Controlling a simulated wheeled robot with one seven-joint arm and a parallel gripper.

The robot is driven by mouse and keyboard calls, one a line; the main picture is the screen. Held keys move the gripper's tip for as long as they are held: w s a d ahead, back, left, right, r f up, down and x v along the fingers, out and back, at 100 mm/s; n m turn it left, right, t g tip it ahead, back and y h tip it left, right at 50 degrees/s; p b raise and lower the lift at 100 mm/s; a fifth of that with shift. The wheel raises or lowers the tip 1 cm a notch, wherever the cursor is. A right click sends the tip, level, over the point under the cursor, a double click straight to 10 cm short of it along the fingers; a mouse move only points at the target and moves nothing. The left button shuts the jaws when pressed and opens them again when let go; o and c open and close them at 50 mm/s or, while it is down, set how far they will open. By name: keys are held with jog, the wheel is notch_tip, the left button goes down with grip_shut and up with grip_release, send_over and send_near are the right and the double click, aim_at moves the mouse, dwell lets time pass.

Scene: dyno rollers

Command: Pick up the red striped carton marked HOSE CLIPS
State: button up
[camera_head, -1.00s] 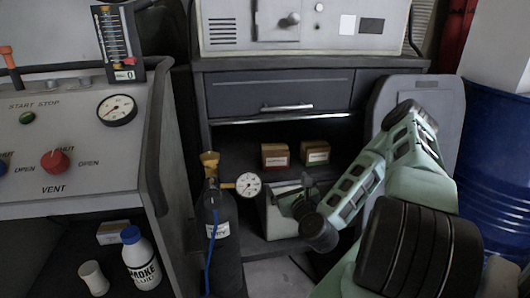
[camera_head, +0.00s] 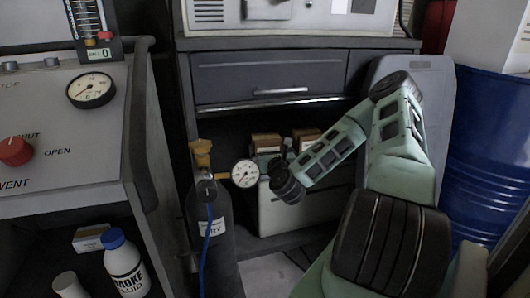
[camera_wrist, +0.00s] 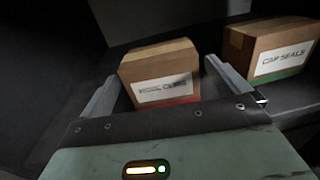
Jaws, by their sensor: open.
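The carton marked HOSE CLIPS (camera_wrist: 160,66) is a brown box with a white label and a red stripe along its lower edge. It stands on the shelf in the wrist view, and its lettering is partly blurred. In the head view the carton (camera_head: 266,142) shows above my wrist, with its lower part hidden. My gripper (camera_wrist: 160,78) is open, with one finger to the left of the carton and one to its right. The carton sits ahead of and partly between the fingertips; I cannot tell whether either finger touches it. In the head view my arm hides most of the gripper.
A second carton marked CAP SEALS (camera_wrist: 270,50), with a green stripe, stands close to the right finger. The shelf lies under a drawer (camera_head: 270,77). A gas cylinder (camera_head: 215,235) with a gauge (camera_head: 245,173) stands left of my arm. A pale bin (camera_head: 290,212) is below.

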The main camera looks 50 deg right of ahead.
jog(key=shift+b+x, duration=1.05)
jog(key=shift+x, duration=2.5)
jog(key=shift+a, duration=0.1)
jog(key=c, duration=0.9)
